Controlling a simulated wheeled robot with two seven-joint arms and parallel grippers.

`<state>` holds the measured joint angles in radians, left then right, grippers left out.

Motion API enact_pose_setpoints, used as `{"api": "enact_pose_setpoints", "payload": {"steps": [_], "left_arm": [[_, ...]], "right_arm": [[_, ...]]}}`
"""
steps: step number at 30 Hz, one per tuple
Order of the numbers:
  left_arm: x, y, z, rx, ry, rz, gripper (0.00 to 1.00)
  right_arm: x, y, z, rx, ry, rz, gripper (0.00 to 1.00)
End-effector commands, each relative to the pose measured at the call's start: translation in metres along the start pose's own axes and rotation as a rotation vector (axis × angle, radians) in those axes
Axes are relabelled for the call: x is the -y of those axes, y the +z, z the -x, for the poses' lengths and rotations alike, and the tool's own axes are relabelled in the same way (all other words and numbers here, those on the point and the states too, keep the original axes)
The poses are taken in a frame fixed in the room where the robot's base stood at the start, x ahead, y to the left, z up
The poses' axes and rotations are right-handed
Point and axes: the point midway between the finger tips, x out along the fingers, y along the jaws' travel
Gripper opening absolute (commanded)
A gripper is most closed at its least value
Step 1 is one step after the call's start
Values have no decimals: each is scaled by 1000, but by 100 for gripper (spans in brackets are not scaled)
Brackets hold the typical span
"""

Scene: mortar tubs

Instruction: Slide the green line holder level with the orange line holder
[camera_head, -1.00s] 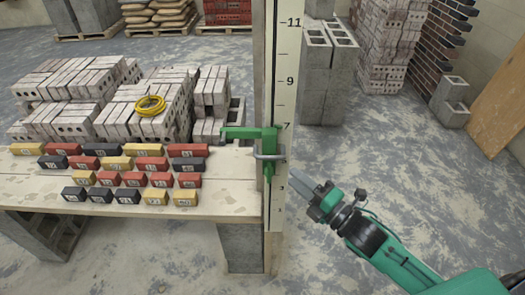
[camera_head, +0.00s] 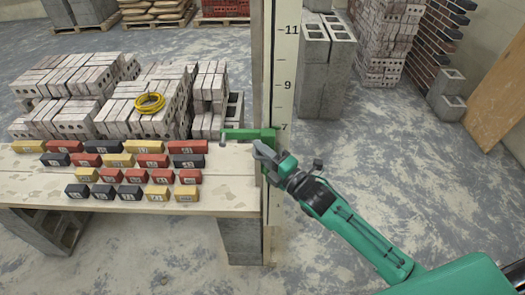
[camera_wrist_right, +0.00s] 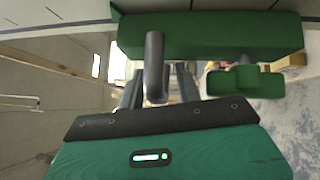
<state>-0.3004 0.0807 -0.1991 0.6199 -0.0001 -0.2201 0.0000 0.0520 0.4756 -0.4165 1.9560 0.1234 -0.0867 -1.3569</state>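The green line holder (camera_head: 243,134) sits on the upright marked board (camera_head: 283,75), just below the 7 mark, its arm reaching left over the plank table. My right gripper (camera_head: 262,150) is at the holder's lower part and hides its grey metal loop in the head view. In the right wrist view, the holder's green body (camera_wrist_right: 210,35) spans the top, and the grey bar (camera_wrist_right: 154,65) of its loop stands between my right fingers (camera_wrist_right: 159,90). The fingers look apart, with gaps beside the bar. The orange line holder and my left gripper are not in view.
Rows of small numbered yellow, red and black blocks (camera_head: 120,170) lie on the plank table (camera_head: 215,190) left of the board. Brick stacks (camera_head: 150,110) with a yellow coil (camera_head: 150,103) stand behind.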

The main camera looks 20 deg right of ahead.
Motion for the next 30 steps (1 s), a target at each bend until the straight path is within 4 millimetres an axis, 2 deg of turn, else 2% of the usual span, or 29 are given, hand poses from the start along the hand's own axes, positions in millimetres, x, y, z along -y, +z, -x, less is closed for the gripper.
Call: {"api": "enact_pose_setpoints", "payload": {"steps": [6, 11, 17, 20, 30], "left_arm": [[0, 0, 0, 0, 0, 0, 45], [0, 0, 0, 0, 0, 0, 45], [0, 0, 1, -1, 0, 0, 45], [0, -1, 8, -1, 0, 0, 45], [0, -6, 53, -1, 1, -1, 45]], "right_arm": [[0, 0, 0, 0, 0, 0, 32], [0, 0, 0, 0, 1, -1, 1], [-3, 0, 0, 0, 4, 0, 0], [-13, 2, -2, -1, 7, 0, 0], [-84, 10, -11, -2, 12, 4, 0]]}}
